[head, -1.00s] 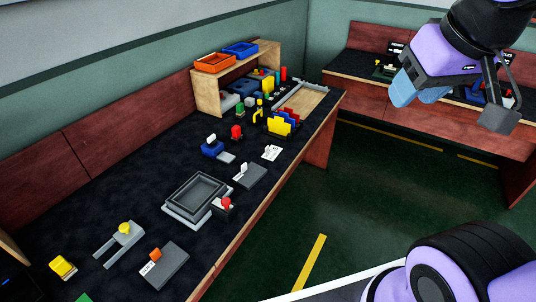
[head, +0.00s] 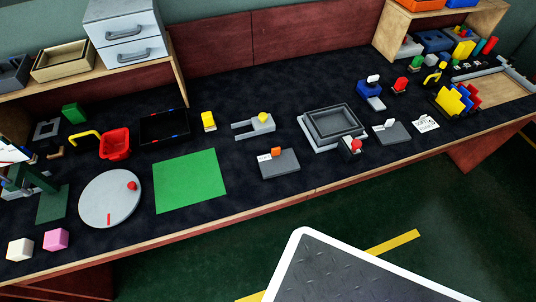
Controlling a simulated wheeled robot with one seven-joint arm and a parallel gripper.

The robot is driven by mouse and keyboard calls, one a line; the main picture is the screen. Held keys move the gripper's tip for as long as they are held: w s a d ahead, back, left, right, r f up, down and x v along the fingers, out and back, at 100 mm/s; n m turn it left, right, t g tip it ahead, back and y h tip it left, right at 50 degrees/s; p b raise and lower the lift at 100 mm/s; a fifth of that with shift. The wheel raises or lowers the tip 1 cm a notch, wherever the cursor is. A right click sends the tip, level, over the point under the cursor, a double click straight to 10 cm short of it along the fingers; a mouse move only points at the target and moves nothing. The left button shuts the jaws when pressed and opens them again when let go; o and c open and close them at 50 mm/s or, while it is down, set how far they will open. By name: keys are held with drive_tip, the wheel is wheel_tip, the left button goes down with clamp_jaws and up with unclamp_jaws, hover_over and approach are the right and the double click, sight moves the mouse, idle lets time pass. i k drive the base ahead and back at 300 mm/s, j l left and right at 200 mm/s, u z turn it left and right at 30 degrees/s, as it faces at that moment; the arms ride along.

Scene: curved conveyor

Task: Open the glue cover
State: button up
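No part in the head view can be told for sure as the glue cover, as the labels are too small to read. A flat grey block with an orange knob (head: 279,161) and a white label lies near the middle front of the bench. A similar grey block with a white knob (head: 391,132) lies further right. My gripper is out of view.
The dark bench top (head: 225,135) also holds a green mat (head: 190,181), a round grey disc (head: 110,198), a red bin (head: 115,143) and a yellow-knobbed grey fixture (head: 257,124). A drawer unit (head: 125,32) stands on the left shelf.

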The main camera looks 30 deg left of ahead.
sight(264, 121)
drive_tip(key=u, duration=1.25)
